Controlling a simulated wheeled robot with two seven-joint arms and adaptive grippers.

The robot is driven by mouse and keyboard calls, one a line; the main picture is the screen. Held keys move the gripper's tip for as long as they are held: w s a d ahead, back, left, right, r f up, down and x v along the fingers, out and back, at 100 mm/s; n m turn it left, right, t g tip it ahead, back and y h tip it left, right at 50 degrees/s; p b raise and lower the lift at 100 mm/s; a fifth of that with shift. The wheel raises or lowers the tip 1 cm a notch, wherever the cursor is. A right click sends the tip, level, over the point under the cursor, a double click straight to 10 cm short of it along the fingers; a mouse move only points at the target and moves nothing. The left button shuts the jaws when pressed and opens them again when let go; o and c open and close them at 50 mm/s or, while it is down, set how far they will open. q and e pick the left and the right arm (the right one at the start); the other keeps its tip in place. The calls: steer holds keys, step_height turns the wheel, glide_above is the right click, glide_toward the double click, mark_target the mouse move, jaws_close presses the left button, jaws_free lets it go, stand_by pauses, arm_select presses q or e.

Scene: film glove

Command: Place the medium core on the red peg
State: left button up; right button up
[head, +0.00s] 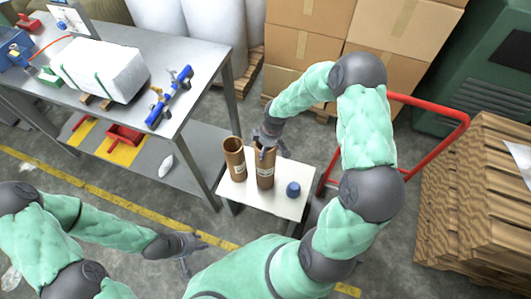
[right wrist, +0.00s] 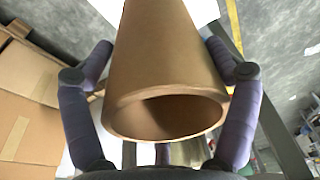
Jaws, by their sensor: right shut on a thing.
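Two brown cardboard cores stand upright on a small white table (head: 238,193) in the head view. My right gripper (head: 267,141) is at the top of the right-hand core (head: 265,178) and shut on it. In the right wrist view this core (right wrist: 165,70) lies between the fingers, its open end toward the camera. The other core (head: 235,160) stands just left of it, apart from the gripper. I cannot tell by size which is the medium one. My left gripper (head: 186,247) is open and empty, low in front of the workbench. I cannot make out a red peg.
A blue cylindrical piece (head: 293,189) stands on the small table's right side. A metal workbench (head: 205,60) at left carries a white wrapped block (head: 100,70) and a blue tool (head: 170,95). A red tray (head: 125,135) lies on its lower shelf. A red cart handle (head: 440,150) is at right.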

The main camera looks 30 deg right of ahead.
steer(key=shift+f+b, duration=0.35)
steer(key=shift+f, duration=1.2)
steer(key=shift+f, duration=0.2)
steer(key=o, duration=1.4)
steer(key=shift+o, duration=0.2)
steer(key=shift+r, duration=0.1)
